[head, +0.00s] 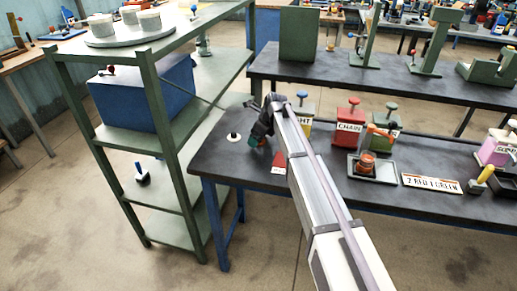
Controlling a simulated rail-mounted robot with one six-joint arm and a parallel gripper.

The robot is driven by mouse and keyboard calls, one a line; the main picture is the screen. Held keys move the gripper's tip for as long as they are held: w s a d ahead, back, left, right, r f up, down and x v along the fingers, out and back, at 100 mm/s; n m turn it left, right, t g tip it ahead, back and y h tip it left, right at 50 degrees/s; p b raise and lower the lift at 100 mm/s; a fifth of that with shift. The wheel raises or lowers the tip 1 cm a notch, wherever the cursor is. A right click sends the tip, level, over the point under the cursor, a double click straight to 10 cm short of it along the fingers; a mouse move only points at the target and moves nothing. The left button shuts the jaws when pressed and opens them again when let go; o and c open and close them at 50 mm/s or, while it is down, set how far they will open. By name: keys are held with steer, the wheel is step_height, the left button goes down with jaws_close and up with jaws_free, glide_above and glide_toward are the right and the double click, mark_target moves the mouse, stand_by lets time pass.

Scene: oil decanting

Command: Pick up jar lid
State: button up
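A small pale round disc with a dark knob (233,137), which may be the jar lid, lies on the left end of the dark bench (222,163). My arm reaches in from the lower right, and my gripper (256,122) is over the bench's left end, just right of the disc and apart from it in the picture. Its fingers are small and dark, so I cannot tell whether they are open or hold anything. A small teal and red thing (254,143) shows just below the gripper. An orange-brown jar (367,159) stands on a grey tray (386,176) right of my arm.
A red can (349,126) and a green can (380,134) stand behind the tray. A lettered plate (431,183) and a pink can (494,148) are farther right. A red wedge (279,161) stands beside my arm. A green shelf rack (172,140) borders the bench's left.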

steer(key=shift+r, duration=0.15)
steer(key=c, duration=1)
